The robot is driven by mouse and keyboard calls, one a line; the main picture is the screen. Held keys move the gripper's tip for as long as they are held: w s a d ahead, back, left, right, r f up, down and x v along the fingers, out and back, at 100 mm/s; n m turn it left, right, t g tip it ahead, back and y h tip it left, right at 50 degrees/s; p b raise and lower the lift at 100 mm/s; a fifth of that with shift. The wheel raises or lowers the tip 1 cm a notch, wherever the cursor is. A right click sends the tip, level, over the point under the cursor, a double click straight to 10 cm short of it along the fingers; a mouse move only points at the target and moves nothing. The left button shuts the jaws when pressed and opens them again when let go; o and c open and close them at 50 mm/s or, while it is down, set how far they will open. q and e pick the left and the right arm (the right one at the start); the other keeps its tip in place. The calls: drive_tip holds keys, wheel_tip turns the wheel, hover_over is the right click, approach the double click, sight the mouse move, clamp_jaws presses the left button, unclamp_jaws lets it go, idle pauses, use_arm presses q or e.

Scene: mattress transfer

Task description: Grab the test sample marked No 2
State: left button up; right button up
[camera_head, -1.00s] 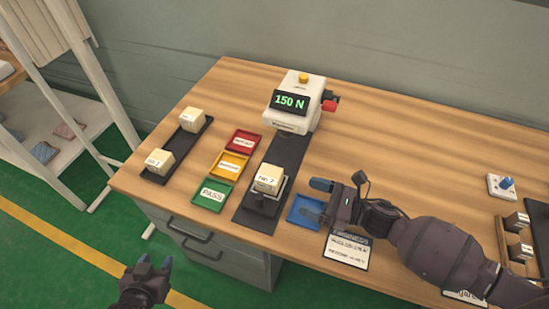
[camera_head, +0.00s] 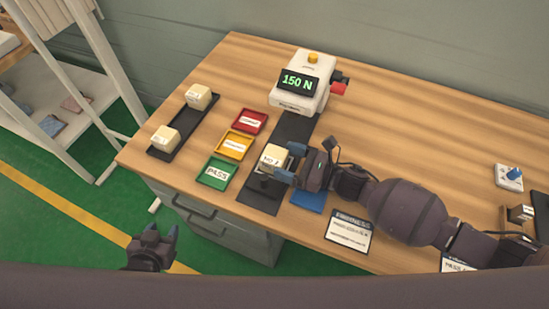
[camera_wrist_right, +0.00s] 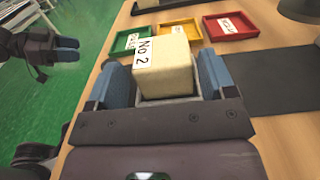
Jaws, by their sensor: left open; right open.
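The test sample marked No 2 (camera_head: 274,158) is a cream foam block sitting on the small stand of the testing machine (camera_head: 302,84). In the right wrist view the sample (camera_wrist_right: 167,72) shows its "No 2" label facing left. My right gripper (camera_head: 291,163) is open, with its blue fingers at the sample. In the right wrist view its fingers (camera_wrist_right: 166,85) lie on either side of the block; I cannot tell whether they touch it. My left gripper (camera_head: 155,238) is open and empty, off the table's front edge over the green floor.
Green (camera_head: 216,173), yellow (camera_head: 235,146) and red (camera_head: 252,121) trays stand left of the machine. A black tray (camera_head: 180,132) at the left holds two more cream blocks. A blue tray (camera_head: 309,199) is partly under my right gripper. A printed card (camera_head: 349,231) lies near the front edge.

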sight(274, 155)
drive_tip(key=x, duration=0.4)
drive_tip(key=shift+w, duration=0.1)
use_arm(q)
drive_tip(key=shift+w+r, duration=0.25)
drive_tip(key=shift+r, duration=0.25)
use_arm(e)
drive_tip(key=c, duration=0.7)
use_arm(q)
drive_tip(key=shift+s+f, duration=0.2)
drive_tip(key=shift+s, duration=0.1)
use_arm(e)
drive_tip(key=shift+r, duration=0.1)
